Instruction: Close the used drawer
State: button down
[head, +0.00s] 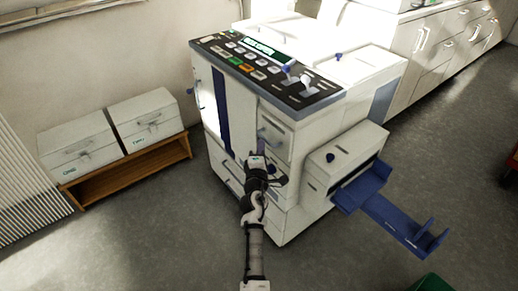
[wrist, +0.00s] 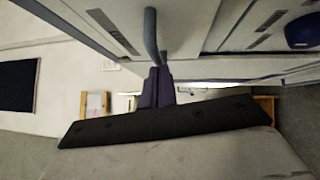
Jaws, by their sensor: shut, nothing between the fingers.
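My gripper (head: 260,147) is in front of a large white copier (head: 218,150). Its purple fingers (wrist: 157,88) are together and empty in the wrist view. Just beside the fingertips is a blue-grey bar handle (wrist: 152,38) on a pale front panel; whether they touch it I cannot tell. In the head view a white compartment front with a handle (head: 276,132) is just above my gripper.
The boxes rest on a low wooden bench (head: 125,172). A blue output tray (head: 395,215) sticks out at the copier's right. White cabinets (head: 440,40) stand behind, and a radiator (head: 25,190) is at far left. The grey floor between bench and copier is clear.

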jog(key=shift+w+d+r, duration=0.15)
jog(key=shift+w+d, duration=0.15)
jog(key=shift+d, duration=0.15)
